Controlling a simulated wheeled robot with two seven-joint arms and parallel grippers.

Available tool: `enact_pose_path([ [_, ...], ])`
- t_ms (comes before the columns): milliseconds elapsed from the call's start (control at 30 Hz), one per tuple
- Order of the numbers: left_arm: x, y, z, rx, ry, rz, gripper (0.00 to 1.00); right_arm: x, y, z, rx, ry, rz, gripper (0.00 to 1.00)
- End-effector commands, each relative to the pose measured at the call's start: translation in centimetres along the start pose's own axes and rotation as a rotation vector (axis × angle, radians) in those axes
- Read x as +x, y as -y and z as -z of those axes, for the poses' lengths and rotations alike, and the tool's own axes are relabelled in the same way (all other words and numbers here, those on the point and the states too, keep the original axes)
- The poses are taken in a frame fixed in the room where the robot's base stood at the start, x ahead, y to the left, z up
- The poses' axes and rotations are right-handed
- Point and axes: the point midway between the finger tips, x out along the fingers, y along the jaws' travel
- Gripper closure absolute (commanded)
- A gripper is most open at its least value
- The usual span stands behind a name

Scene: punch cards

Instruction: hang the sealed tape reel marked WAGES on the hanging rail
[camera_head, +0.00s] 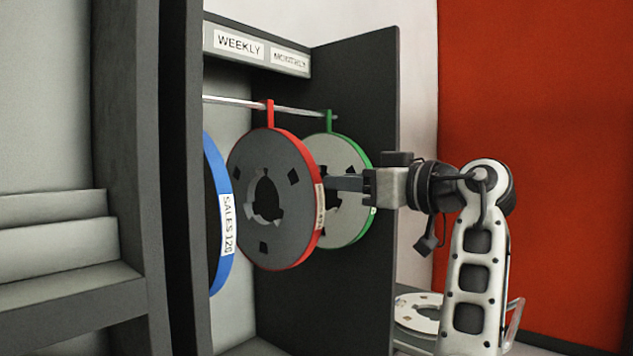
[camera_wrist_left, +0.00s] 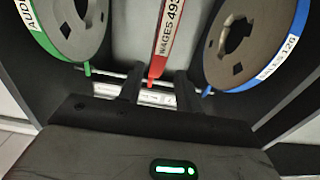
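The red tape reel (camera_head: 275,165) hangs upright in the cabinet, its red hook meeting the hanging rail (camera_head: 232,101). In the left wrist view its red edge (camera_wrist_left: 170,28) faces me, with a label reading WAGES 493. My left gripper (camera_head: 331,184) is at the right edge of this reel in the head view. In the left wrist view its two dark fingers (camera_wrist_left: 158,72) stand apart, with the red hook end between them and visible gaps on both sides. It looks open and holds nothing. My right gripper is not in view.
A green reel (camera_head: 346,218) hangs behind the red one; a blue SALES 120 reel (camera_head: 222,235) is nearer, partly hidden by the cabinet post (camera_head: 185,150). A sign (camera_head: 240,45) reads WEEKLY, another (camera_head: 289,59) MONTHLY. A pale reel (camera_head: 415,312) lies flat at lower right.

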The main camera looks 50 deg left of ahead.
Motion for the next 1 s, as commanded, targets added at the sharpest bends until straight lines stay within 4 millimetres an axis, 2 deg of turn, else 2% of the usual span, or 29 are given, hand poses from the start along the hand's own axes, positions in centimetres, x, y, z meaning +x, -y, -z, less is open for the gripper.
enact_pose_path([
  [400,5.1,0.1,0.0,0.0,-0.001,0.002,0.65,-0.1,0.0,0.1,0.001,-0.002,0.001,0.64],
  [600,6.9,0.0,0.0,-0.001,-0.002,0.001,0.65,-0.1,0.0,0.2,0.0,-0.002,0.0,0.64],
  [1000,7.9,0.0,0.0,0.0,-0.001,0.0,0.65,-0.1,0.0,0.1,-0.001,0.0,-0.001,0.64],
])
